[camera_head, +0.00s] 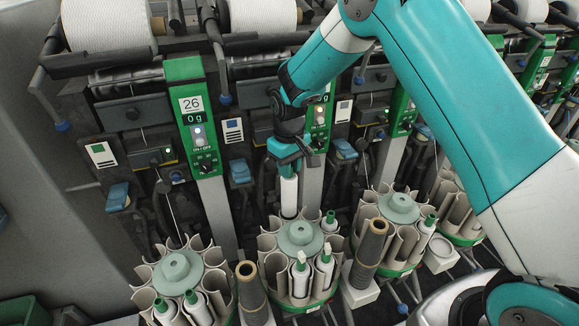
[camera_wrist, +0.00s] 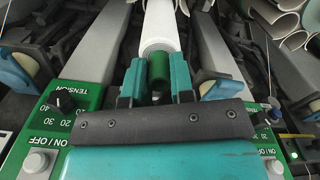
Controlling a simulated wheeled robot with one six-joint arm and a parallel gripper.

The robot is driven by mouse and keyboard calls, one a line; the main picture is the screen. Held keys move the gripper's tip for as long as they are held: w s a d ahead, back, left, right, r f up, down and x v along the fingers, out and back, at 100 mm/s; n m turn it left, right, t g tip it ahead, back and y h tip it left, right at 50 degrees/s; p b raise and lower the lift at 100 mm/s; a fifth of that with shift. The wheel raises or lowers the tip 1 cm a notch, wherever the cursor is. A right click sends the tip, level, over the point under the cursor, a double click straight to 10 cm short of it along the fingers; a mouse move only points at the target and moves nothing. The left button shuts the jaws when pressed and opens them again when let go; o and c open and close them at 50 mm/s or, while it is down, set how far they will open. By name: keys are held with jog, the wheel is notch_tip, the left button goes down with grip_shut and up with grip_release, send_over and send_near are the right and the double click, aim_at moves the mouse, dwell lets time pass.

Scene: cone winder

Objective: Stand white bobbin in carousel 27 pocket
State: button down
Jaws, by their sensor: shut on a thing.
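My gripper (camera_head: 288,164) is shut on the green top end of a white bobbin (camera_head: 289,196), which hangs upright, green end up. In the wrist view my gripper's teal fingers (camera_wrist: 158,82) close on both sides of the green end, and the white bobbin (camera_wrist: 160,28) runs away from them. The bobbin's lower end is at the back rim of the middle carousel (camera_head: 301,238), left of its hub. I cannot tell whether it is inside a pocket or just above one. This carousel, below the panel my arm partly covers, has white bobbins with green tops in front and back-right pockets.
Panel 26 (camera_head: 192,106) stands left of my arm, above the left carousel (camera_head: 177,268). Another carousel (camera_head: 398,208) stands to the right. Brown cones (camera_head: 250,285) stand between carousels. Blue levers (camera_head: 240,172) and panels crowd close around my gripper.

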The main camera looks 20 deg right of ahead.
jog(key=shift+r+p, duration=1.5)
jog(key=shift+r, duration=0.75)
